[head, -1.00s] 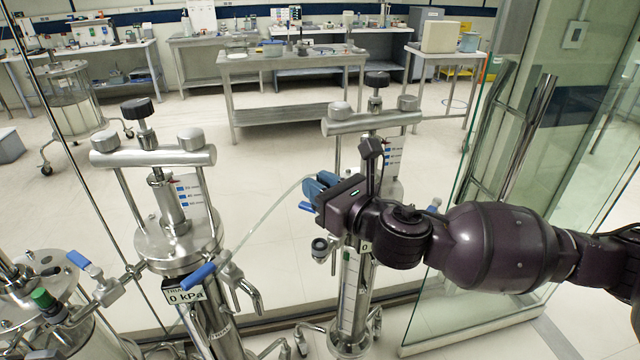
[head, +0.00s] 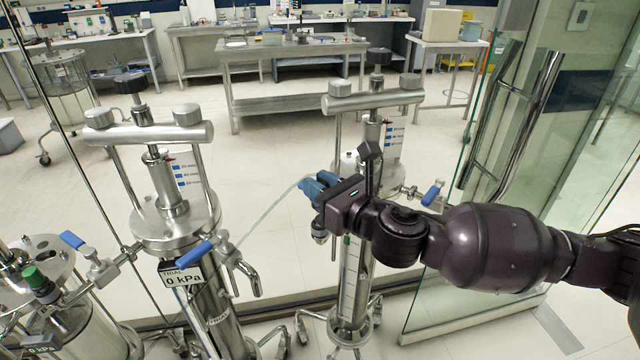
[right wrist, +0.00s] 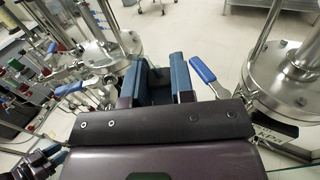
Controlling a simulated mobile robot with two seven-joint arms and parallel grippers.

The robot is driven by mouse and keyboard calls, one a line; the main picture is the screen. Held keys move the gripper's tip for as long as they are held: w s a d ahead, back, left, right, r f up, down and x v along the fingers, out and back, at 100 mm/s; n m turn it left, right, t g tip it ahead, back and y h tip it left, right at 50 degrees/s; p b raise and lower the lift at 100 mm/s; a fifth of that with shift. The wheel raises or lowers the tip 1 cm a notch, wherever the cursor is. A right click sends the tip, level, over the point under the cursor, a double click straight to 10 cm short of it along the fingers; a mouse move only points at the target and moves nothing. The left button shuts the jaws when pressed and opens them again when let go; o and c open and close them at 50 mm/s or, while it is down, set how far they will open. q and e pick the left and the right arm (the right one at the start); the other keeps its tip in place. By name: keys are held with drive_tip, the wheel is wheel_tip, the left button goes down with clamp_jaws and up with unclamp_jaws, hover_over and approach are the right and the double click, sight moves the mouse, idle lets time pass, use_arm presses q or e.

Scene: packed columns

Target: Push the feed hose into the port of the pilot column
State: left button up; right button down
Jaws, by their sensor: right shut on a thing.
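The clear feed hose (head: 264,211) rises in an arc from beside the left column (head: 168,215) to my right gripper (head: 314,187). That gripper is shut on the hose, in front of the right column (head: 352,285). Its blue fingers also show in the right wrist view (right wrist: 161,75). The hose end and the port are hidden, so I cannot tell whether they touch. The left column carries a "TRIAL 0 kPa" sign (head: 181,277).
Blue valve handles stick out at the left column (head: 194,253) and right column (head: 432,192). A glass panel (head: 500,190) stands close by my right arm. A third vessel (head: 85,325) is at lower left.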

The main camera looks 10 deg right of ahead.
drive_tip(key=shift+p, duration=0.85)
idle(1.4)
drive_tip(key=shift+f+b, duration=1)
drive_tip(key=shift+f, duration=0.75)
idle(0.3)
drive_tip(key=c, duration=0.9)
unclamp_jaws()
drive_tip(key=b+v, duration=0.1)
drive_tip(key=v, duration=1)
drive_tip(key=shift+a+m, duration=0.1)
drive_tip(key=shift+m, duration=0.2)
